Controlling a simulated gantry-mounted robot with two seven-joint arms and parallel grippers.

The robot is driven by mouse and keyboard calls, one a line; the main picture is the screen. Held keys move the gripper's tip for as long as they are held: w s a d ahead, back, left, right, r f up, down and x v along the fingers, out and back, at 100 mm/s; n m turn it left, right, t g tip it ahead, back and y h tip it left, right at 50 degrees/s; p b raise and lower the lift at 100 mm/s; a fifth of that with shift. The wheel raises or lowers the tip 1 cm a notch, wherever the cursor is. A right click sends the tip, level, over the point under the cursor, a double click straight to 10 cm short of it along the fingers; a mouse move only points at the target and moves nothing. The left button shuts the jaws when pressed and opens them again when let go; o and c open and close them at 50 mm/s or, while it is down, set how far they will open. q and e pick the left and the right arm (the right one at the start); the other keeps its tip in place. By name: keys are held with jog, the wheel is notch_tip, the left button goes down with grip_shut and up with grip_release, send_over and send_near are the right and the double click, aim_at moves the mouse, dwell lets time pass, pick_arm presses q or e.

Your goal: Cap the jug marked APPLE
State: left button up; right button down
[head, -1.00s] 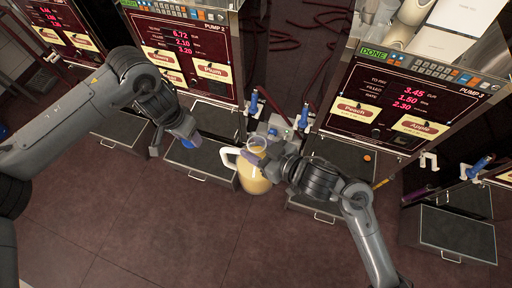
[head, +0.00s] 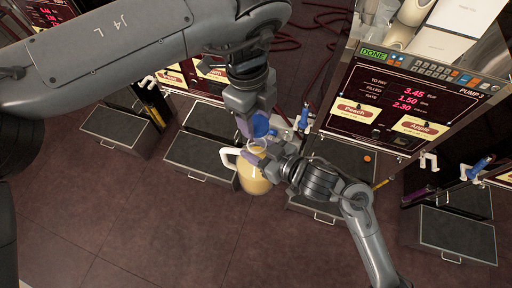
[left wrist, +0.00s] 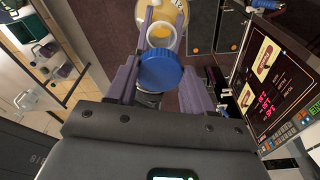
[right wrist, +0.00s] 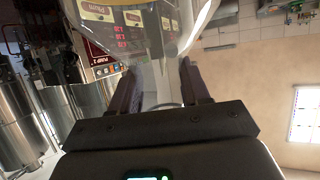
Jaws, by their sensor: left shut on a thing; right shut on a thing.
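A jug with a white handle and yellow-orange liquid (head: 254,184) is held upright in front of the pumps. My right gripper (head: 281,166) is shut on it near its top. In the right wrist view the clear jug (right wrist: 165,50) fills the space between the fingers (right wrist: 160,88). My left gripper (head: 254,130) is shut on a blue cap (head: 262,126) just above the jug's mouth. In the left wrist view the cap (left wrist: 160,70) is between the fingers (left wrist: 158,78), beside the open mouth (left wrist: 163,40) and apart from it or barely overlapping. No jug label is readable.
Pump 3 (head: 385,112) shows DONE, with Peach and Apple labels. Grey drawer trays (head: 200,157) stand left of the jug, and another (head: 456,232) stands at right. Blue nozzles (head: 304,117) hang beside the pump. The floor in front is clear.

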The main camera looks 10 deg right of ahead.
pick_arm(q)
jog(key=shift+f, duration=0.1)
dwell(0.4)
jog(key=shift+f, duration=1.85)
jog(key=shift+w+f, duration=0.1)
jog(key=shift+f, duration=0.8)
jog(key=shift+f, duration=0.6)
jog(key=m, duration=0.5)
jog(key=shift+d+m+y, duration=0.1)
jog(key=shift+m+y, duration=0.2)
jog(key=m, duration=0.4)
jog(key=shift+d, duration=0.1)
